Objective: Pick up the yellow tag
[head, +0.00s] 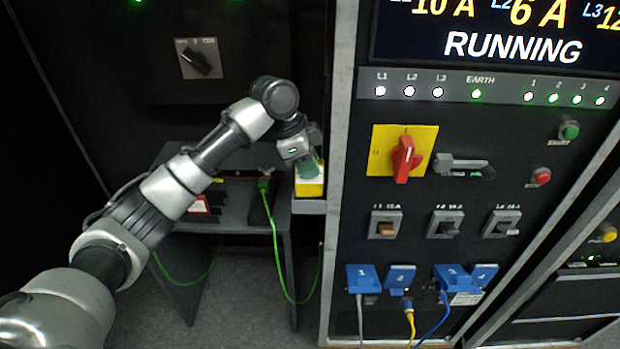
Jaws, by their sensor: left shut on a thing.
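A yellow and white piece (310,188), which looks like the yellow tag, sits at a small grey ledge beside the left edge of the lit panel. My left gripper (308,170) reaches down to it from above and is shut on it. The fingers and a greenish part at their tips cover its upper middle, so the exact grip is partly hidden. The piece appears still at the ledge; I cannot tell whether it is lifted clear. My right gripper is not in view.
A dark table (230,215) stands behind my left arm, with a red and white item (200,204) and a green cable (275,240) hanging off it. The panel on the right carries a red rotary switch (405,158), breakers and blue sockets (363,278) with cables.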

